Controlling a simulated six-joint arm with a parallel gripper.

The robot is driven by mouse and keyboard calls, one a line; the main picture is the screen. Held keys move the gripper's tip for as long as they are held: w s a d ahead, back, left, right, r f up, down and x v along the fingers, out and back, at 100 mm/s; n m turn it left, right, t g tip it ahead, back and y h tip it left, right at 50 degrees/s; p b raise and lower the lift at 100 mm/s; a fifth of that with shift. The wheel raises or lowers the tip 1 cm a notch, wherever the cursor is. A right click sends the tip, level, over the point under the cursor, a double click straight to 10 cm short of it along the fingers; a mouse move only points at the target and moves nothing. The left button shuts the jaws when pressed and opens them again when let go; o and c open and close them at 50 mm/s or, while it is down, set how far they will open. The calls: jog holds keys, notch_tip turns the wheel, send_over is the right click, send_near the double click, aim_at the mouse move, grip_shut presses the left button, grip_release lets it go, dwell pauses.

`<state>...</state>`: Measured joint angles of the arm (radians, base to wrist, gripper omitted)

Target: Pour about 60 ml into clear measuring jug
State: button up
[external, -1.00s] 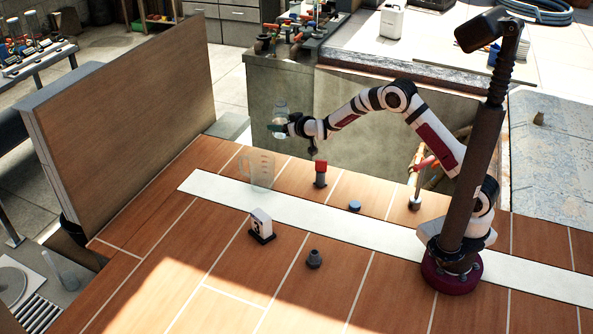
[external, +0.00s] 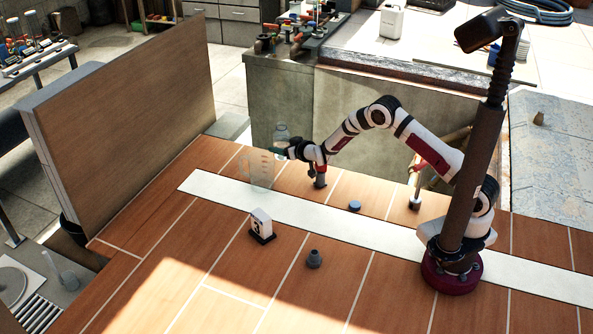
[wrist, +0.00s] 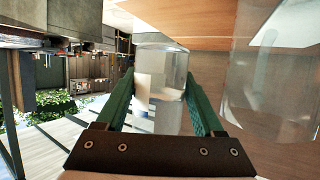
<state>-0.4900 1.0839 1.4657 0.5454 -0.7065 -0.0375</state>
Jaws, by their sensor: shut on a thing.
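The clear measuring jug (external: 258,174) stands on the wooden table near the white strip, and its clear wall also shows at the right of the wrist view (wrist: 268,75). My gripper (external: 281,150) is shut on a clear bottle (external: 281,133), just above and behind the jug's rim. In the wrist view the bottle (wrist: 160,85) sits between the two green fingers, with clear liquid inside it. The bottle looks upright or nearly so in the external view. I see no stream of liquid. The liquid level in the jug cannot be told.
A dark fitting (external: 320,180) stands right of the jug, partly hidden by my arm. A blue-grey cap (external: 354,206), a number block (external: 261,224) and a dark grey fitting (external: 314,259) are on the table. A tall wooden panel (external: 125,115) rises at left.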

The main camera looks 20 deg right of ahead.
aim_at(281, 129)
jog(key=shift+n+t+h, duration=0.4)
jog(key=shift+n, duration=0.3)
notch_tip(281, 129, up, 5)
jog(key=shift+s+a+f, duration=0.1)
jog(key=shift+a, duration=0.05)
jog(key=shift+n+h, duration=0.3)
jog(key=shift+n, duration=0.1)
jog(key=shift+s+a+r+n+t, duration=0.2)
jog(key=shift+r+n+t, duration=0.2)
jog(key=shift+n+t, duration=0.25)
jog(key=shift+a+f+n+t+h, duration=0.25)
jog(key=shift+n+t+h, duration=0.15)
jog(key=shift+n, duration=0.35)
jog(key=r, duration=0.1)
jog(key=r+n+t, duration=0.1)
jog(key=shift+d+r, duration=0.2)
jog(key=shift+r, duration=0.15)
jog(key=shift+w+d+f+n+t, duration=0.2)
jog(key=shift+d+n+t, duration=0.15)
jog(key=shift+n, duration=0.65)
jog(key=shift+w+d+r+n+t, duration=0.15)
jog(key=shift+r+n+t, duration=0.15)
jog(key=shift+r+n, duration=0.3)
jog(key=shift+d+f+n+t, duration=0.15)
jog(key=shift+f+n+t, duration=0.25)
jog(key=shift+f+n, duration=0.45)
jog(key=shift+a+n+t, duration=0.3)
jog(key=shift+n, duration=0.35)
